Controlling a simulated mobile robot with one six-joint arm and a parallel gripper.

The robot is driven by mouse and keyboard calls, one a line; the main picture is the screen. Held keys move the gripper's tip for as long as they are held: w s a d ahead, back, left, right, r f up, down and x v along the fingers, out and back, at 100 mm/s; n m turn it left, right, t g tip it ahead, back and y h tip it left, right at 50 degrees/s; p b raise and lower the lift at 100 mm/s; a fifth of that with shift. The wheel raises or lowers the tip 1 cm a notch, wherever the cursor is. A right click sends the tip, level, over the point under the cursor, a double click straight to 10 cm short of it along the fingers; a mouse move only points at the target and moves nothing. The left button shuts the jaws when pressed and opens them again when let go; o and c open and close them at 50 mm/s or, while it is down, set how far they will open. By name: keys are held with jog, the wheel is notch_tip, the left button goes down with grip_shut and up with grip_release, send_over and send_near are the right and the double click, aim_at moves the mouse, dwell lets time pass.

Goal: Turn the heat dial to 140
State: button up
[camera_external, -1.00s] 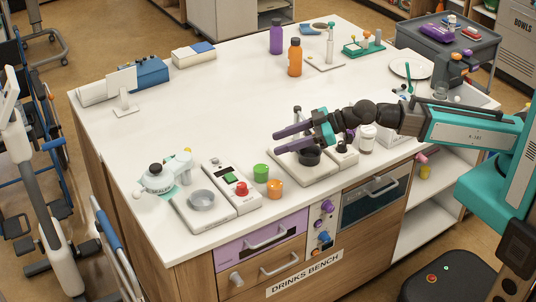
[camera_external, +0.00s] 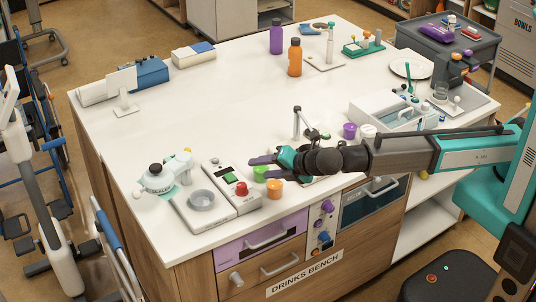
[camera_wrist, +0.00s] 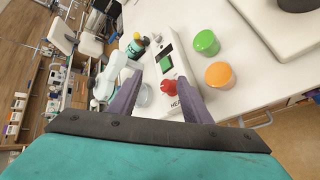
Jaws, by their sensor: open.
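The heat dial is a red knob (camera_external: 241,188) on a slim white box (camera_external: 222,173) with a green display, near the front of the bench. In the wrist view the red knob (camera_wrist: 169,87) sits between my fingers, nearer the right one, with part of the label "HEA" beside it. The dial's setting is too small to read. My gripper (camera_external: 256,169) is open and empty, pointing left over the bench near the box. In the wrist view my gripper's two purple fingers (camera_wrist: 160,79) stand apart over the box. I cannot tell whether either touches the knob.
A green cup (camera_external: 260,173) and an orange cup (camera_external: 275,189) stand just right of the box, close to my gripper. A scale with a round dish (camera_external: 201,200) and a pale sealer (camera_external: 157,179) stand left of it. The bench's middle is clear.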

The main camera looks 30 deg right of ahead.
aim_at(235, 179)
jog(key=s+a+r+n+t+h+b, duration=0.1)
jog(key=s+a+r+n+t+h, duration=0.35)
jog(key=r+n+t, duration=0.35)
jog(key=shift+n+g, duration=0.3)
jog(key=shift+g, duration=0.2)
jog(key=f, duration=1.6)
jog(key=shift+s+a+f, duration=0.15)
jog(key=shift+s+a, duration=0.05)
jog(key=shift+a, duration=0.1)
jog(key=w+p, duration=0.3)
jog(key=w, duration=1)
jog(key=shift+w, duration=0.4)
jog(key=c, duration=1)
